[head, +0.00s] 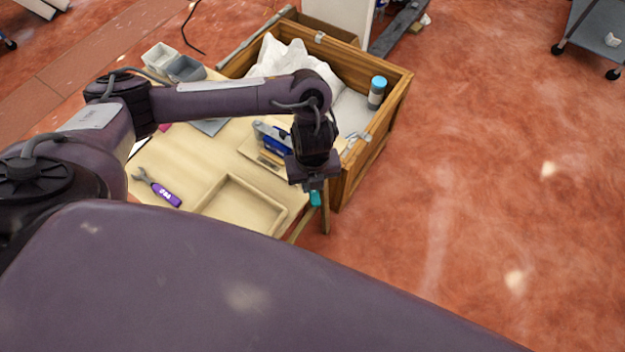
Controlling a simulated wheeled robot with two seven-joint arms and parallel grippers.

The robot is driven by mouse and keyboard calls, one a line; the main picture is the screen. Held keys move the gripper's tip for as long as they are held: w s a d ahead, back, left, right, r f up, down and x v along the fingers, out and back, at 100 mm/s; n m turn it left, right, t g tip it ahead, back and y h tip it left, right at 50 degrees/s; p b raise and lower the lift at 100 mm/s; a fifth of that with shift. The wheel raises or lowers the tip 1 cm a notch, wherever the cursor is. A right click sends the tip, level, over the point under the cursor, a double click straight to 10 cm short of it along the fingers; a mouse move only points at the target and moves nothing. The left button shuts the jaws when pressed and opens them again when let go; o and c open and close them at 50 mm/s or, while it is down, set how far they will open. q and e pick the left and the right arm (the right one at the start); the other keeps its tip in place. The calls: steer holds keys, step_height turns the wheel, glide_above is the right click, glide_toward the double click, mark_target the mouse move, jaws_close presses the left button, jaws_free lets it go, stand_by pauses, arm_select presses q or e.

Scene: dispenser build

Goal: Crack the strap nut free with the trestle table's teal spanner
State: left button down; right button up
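My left arm reaches in from the left, and its gripper (317,184) points down at the table's right edge. A small teal piece (316,199) shows just below the gripper, perhaps the teal spanner's handle. The rest of it is hidden, and I cannot tell whether the fingers are closed on it. A grey spanner with a purple handle (165,193) lies on the pale wooden trestle table (170,155). A blue and grey device (274,141) stands on a board behind my wrist, partly hidden. I cannot make out the strap nut. My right gripper is out of view.
An empty wooden tray (243,203) lies at the table's front. Grey bins (184,68) stand at the back left. A wooden crate (374,133) with white sheeting and a blue-capped bottle (377,92) adjoins the table behind. The floor at right is open.

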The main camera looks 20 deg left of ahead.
arm_select(q)
steer(key=shift+f, duration=0.25)
steer(key=shift+d, duration=0.1)
stand_by(0.3)
steer(key=shift+w+d+r+n, duration=0.1)
steer(key=shift+w+d+n, duration=0.1)
steer(key=shift+n, duration=0.1)
steer(key=shift+w+d+n+p, duration=0.65)
steer(key=shift+n+p, duration=0.2)
steer(key=shift+n, duration=0.05)
steer(key=shift+w+d+n+p, duration=0.75)
steer(key=shift+w+n, duration=0.25)
steer(key=shift+n, duration=0.1)
